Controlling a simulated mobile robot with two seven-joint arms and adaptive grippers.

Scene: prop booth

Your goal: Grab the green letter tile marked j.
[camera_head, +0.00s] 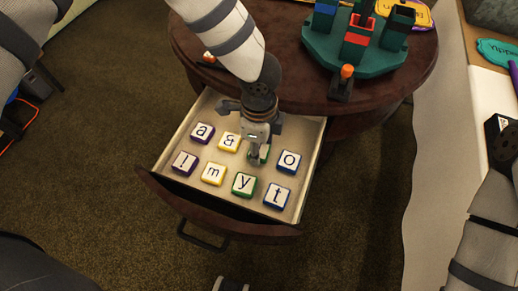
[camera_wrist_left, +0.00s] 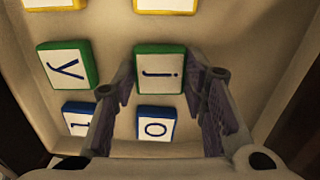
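The green letter tile marked j (camera_wrist_left: 160,70) lies face up in the open drawer. In the head view it shows only partly, behind my left gripper. My left gripper (camera_head: 257,157) points down into the drawer over this tile. In the left wrist view its two fingers (camera_wrist_left: 160,82) stand apart, one at each side edge of the tile, very near or touching; firm contact cannot be made out. The tile lies in line with its neighbours, not visibly raised. My right arm is at the right edge of the head view, its fingers not clearly visible.
The o sits close to the left fingers. The round table (camera_head: 190,45) above bears a green stand with colored blocks (camera_head: 340,62).

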